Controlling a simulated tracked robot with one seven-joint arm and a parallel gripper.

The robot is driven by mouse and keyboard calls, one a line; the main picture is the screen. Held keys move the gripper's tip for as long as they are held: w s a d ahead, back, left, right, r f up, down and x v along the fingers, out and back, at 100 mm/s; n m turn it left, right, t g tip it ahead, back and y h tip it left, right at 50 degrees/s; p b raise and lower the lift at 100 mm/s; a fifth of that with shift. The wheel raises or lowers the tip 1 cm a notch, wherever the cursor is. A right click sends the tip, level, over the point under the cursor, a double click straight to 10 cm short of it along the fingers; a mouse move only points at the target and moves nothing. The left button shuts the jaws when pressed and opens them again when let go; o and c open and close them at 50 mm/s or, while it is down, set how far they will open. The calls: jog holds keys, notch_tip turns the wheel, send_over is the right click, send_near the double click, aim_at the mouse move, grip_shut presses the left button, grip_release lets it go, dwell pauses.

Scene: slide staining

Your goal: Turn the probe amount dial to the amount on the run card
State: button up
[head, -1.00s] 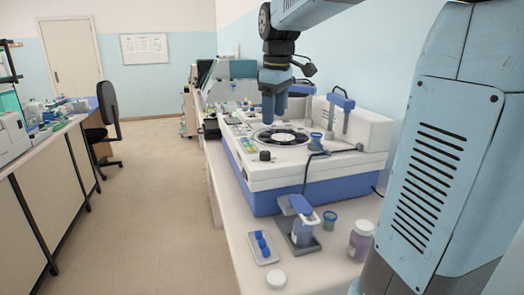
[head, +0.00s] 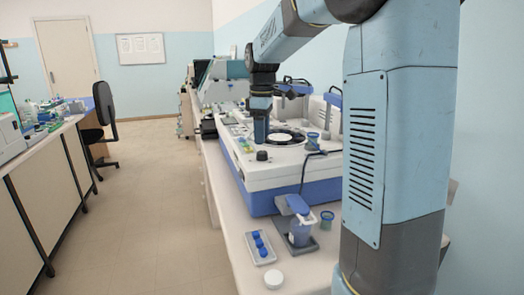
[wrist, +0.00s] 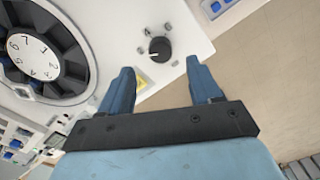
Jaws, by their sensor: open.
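The dial is a round black knob (wrist: 159,50) on the white top of the staining machine, seen ahead of my fingertips in the wrist view. A pale pointer line on it points to the left of that picture. In the head view the knob (head: 262,155) sits near the machine's front left corner. My gripper (wrist: 157,68) is open and empty, apart from the knob. In the head view my gripper (head: 260,138) hangs fingers down over the machine, just behind the knob. I cannot make out a run card.
A dark carousel with a white numbered disc (wrist: 33,57) lies left of the knob in the wrist view. In the head view, a cup (head: 313,138) and a cable stand right of the knob. A tray of blue caps (head: 260,249) lies in front.

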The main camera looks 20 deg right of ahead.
aim_at(262, 152)
jog(key=shift+f, duration=3)
jog(key=shift+c, duration=0.3)
jog(key=c, duration=1)
jog(key=shift+m, duration=0.4)
jog(key=m, duration=1)
jog(key=shift+m, duration=0.4)
